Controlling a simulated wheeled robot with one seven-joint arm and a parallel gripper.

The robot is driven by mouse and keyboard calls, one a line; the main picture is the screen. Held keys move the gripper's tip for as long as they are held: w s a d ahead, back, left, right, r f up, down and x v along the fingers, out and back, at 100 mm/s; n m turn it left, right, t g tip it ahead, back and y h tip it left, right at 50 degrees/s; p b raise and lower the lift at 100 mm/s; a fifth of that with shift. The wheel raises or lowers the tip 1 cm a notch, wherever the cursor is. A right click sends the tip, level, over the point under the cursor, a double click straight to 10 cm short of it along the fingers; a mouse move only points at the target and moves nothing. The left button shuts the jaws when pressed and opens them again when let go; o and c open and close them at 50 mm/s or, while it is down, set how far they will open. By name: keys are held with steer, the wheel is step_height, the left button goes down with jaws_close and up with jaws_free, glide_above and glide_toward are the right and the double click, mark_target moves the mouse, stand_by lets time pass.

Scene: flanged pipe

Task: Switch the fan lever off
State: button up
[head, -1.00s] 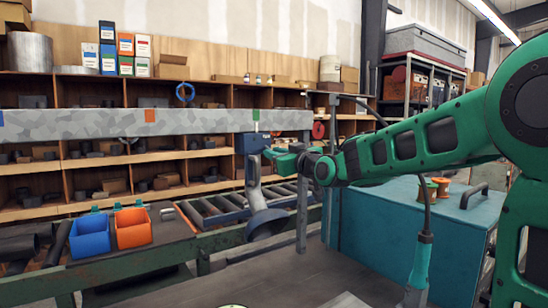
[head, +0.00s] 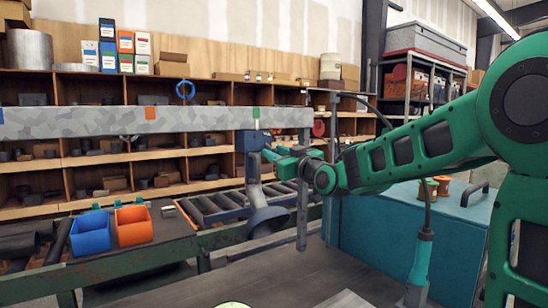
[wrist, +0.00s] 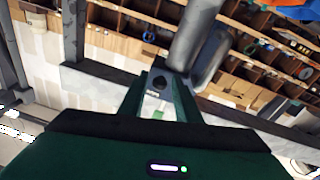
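A blue fan housing (head: 252,141) hangs under a long grey beam (head: 80,121), below a green mark (head: 256,113). A grey duct arm with a flared hood (head: 268,219) hangs from it. My gripper (head: 270,155) is at the right side of the housing in the head view. In the wrist view my gripper (wrist: 159,78) has its two green fingers apart, with a grey block with a dark round spot (wrist: 160,83) between or just beyond them. I cannot tell whether they touch it. The fan lever is not clearly made out; the fingers may hide it.
A roller conveyor (head: 230,204) runs below the hood. A blue bin (head: 90,234) and an orange bin (head: 133,226) stand left on the bench. A grey post (head: 303,205) and a teal cabinet (head: 385,235) stand close under my arm. Shelves fill the back.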

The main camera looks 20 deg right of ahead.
steer(key=v, duration=1)
steer(key=shift+s+f, duration=0.15)
steer(key=shift+s, duration=0.05)
steer(key=s+d+f+m+g+h, duration=0.3)
steer(key=s+d+f+g, duration=0.3)
steer(key=f, duration=0.5)
steer(key=s+d+f+m+g+h, duration=0.2)
steer(key=s+d+f+g, duration=0.2)
steer(key=s+d+f, duration=0.5)
steer(key=s+f+m+g, duration=0.3)
steer(key=s+f+g, duration=0.1)
steer(key=s, duration=0.8)
steer(key=s+f+m+g, duration=0.3)
steer(key=s+f, duration=0.3)
steer(key=s, duration=0.6)
steer(key=shift+s+f+g, duration=0.15)
steer(key=shift+f+g, duration=0.15)
steer(key=shift+g, duration=0.5)
steer(key=shift+a, duration=0.1)
